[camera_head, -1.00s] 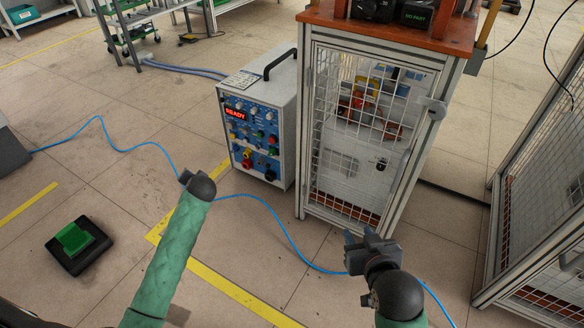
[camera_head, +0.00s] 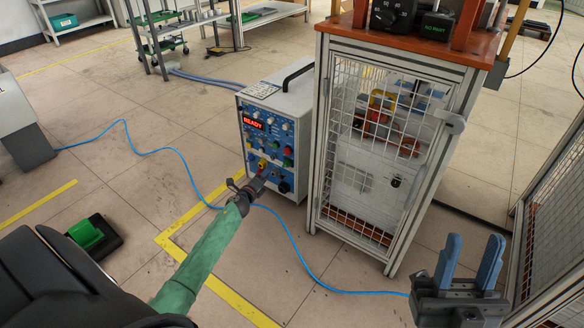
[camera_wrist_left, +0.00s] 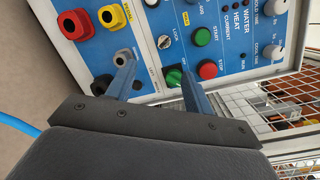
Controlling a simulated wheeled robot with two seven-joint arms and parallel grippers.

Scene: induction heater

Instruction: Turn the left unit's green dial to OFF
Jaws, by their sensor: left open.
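The left unit (camera_head: 281,108) is a grey cabinet with a blue front panel and a lit READY display. Its green dial (camera_wrist_left: 173,77) shows in the left wrist view, with an OFF label beside it. My left gripper (camera_wrist_left: 157,68) is open in front of the panel. The dial appears between its blue fingers, close to the right-hand finger; I cannot tell if they touch. In the head view my left gripper (camera_head: 259,184) is at the panel's lower part. My right gripper (camera_head: 472,262) is open and empty, at the lower right.
A green START button (camera_wrist_left: 201,37) and a red STOP button (camera_wrist_left: 207,69) sit near the dial. A mesh-doored cabinet (camera_head: 380,150) stands right of the unit. A blue cable (camera_head: 310,270) crosses the floor. A green foot pedal (camera_head: 86,235) lies at the left.

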